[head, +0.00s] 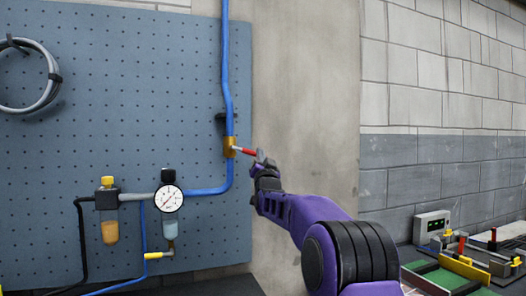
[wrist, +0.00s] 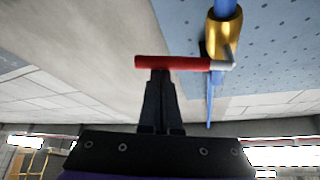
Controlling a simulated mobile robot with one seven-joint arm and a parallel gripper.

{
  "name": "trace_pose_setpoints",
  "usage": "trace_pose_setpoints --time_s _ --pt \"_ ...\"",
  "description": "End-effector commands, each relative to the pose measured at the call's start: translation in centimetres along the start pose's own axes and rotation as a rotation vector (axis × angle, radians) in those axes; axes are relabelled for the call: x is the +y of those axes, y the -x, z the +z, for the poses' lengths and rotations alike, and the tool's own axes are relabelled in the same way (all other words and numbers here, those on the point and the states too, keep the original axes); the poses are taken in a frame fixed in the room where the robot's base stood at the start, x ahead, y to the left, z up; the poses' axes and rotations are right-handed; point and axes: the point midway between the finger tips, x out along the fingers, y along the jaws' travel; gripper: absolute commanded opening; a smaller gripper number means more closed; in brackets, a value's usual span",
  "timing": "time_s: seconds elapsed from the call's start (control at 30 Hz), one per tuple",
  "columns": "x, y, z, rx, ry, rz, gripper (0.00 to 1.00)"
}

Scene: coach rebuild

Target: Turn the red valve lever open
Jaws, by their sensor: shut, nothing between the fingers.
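The red valve lever (head: 246,151) sticks out to the right from a brass valve (head: 229,147) on the blue pipe. It sits crosswise to the pipe. In the wrist view the red lever (wrist: 172,62) lies across the top of my fingers, and the brass valve (wrist: 223,38) is at upper right. My gripper (head: 262,158) is at the lever's outer end. In the wrist view its fingers (wrist: 160,78) are together, with the tips right at the lever's red grip. I cannot tell whether they touch it. Nothing shows between the fingers.
A blue pegboard (head: 110,60) holds the blue pipe (head: 227,60), a pressure gauge (head: 169,198), a yellow-capped filter (head: 108,205) and a coiled grey hose (head: 45,90). Bare concrete wall (head: 305,90) lies right of the valve. A cluttered bench (head: 465,265) is at lower right.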

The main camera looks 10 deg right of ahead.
Motion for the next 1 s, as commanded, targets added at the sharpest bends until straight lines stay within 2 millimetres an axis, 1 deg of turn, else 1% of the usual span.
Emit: trace_pose_setpoints --time_s 0.03,0.2,0.47,1.0 --pt "0.0 0.0 0.8 -0.004 -0.033 0.017 0.0" --pt "0.0 0.3 2.1 -0.004 -0.171 0.097 0.0" --pt "-0.5 1.1 3.5 -0.005 -0.383 0.224 0.0" --pt "-2.8 2.8 6.3 -0.005 -0.807 0.475 0.0"
